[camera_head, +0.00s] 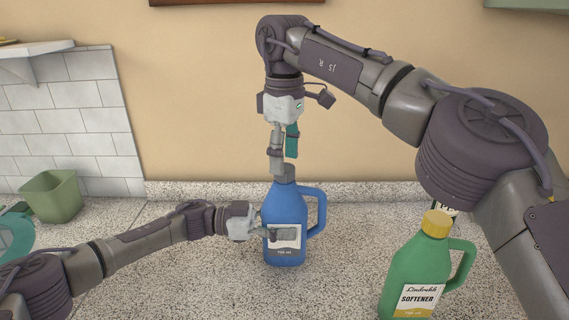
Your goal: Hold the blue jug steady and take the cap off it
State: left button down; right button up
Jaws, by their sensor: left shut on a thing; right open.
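The blue jug (286,252) stands upright on the speckled counter, with its handle on the right and a white label on its front. Its dark grey cap (285,172) sits on the neck. My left gripper (277,234) comes in from the left and is shut on the jug's body, covering part of the label. My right gripper (282,158) points down from above, open, with its fingertips close to the cap. One finger overlaps the cap's left side in the picture; I cannot tell whether it touches.
A green softener jug (418,266) with a yellow cap stands at the right, with a mostly hidden bottle (447,209) behind it. A green tub (52,196) and a teal item (14,234) are at the left. The counter (345,270) between the two jugs is clear.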

jog(key=shift+f, duration=1.15)
